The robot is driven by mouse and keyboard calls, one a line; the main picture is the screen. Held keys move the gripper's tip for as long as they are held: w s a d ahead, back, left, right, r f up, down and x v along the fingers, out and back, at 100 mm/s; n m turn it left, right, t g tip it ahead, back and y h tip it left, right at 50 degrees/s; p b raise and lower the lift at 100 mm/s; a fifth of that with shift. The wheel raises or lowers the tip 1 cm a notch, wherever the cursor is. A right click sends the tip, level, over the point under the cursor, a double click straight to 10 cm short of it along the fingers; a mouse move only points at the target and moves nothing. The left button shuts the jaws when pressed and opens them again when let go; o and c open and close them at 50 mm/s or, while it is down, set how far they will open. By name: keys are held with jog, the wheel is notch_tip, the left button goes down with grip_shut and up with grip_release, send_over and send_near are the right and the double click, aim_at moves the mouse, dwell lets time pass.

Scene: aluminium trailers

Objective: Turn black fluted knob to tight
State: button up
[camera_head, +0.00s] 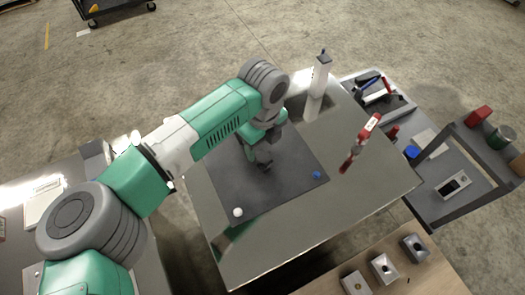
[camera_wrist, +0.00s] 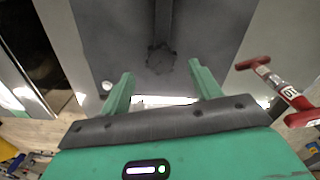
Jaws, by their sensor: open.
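The black fluted knob (camera_wrist: 160,58) shows in the wrist view on a dark grey panel, straight ahead between my fingers and beyond their tips. A dark band runs from it to the top edge of that view. In the head view a dark shape (camera_head: 265,164) by the end of my arm may be the knob, partly hidden. My gripper (camera_wrist: 161,82) is open and empty, with its two green fingers spread apart. It does not appear to touch the knob. Any tight mark is too small to make out.
The dark panel (camera_head: 225,187) lies on a shiny table (camera_head: 285,235). A white ball knob (camera_head: 238,212) and a blue knob (camera_head: 317,175) are on its near corners.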

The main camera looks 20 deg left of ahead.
aim_at(263, 156)
notch_tip(263, 156, down, 5)
dwell(0.3)
jog(key=c, duration=1)
